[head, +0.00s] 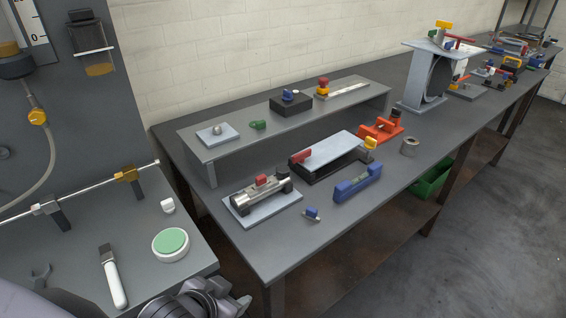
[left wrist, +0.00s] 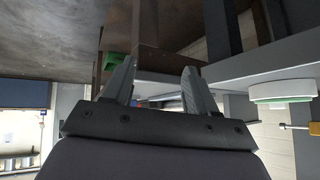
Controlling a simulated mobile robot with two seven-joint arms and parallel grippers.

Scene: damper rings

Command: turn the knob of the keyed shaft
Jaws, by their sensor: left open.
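A silver horizontal cylinder (head: 255,199), which looks like the keyed shaft, lies in dark supports on a pale plate (head: 237,217) at the near left of the bench. A small red piece (head: 262,181) sits on top of it; I cannot tell whether this is the knob. My left gripper (head: 238,301) is at the bottom edge of the head view, in front of the bench and well short of the shaft. In the left wrist view its two fingers (left wrist: 160,80) are apart with nothing between them. My right gripper does not show.
On the bench (head: 285,250) lie a blue tool (head: 358,182), a small blue-knobbed piece (head: 312,215) and a metal ring (head: 410,146). A raised shelf (head: 240,143) stands behind. A white-and-green disc (head: 170,244) and scraper (head: 113,277) lie on the left table. A green bin (head: 432,179) is below.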

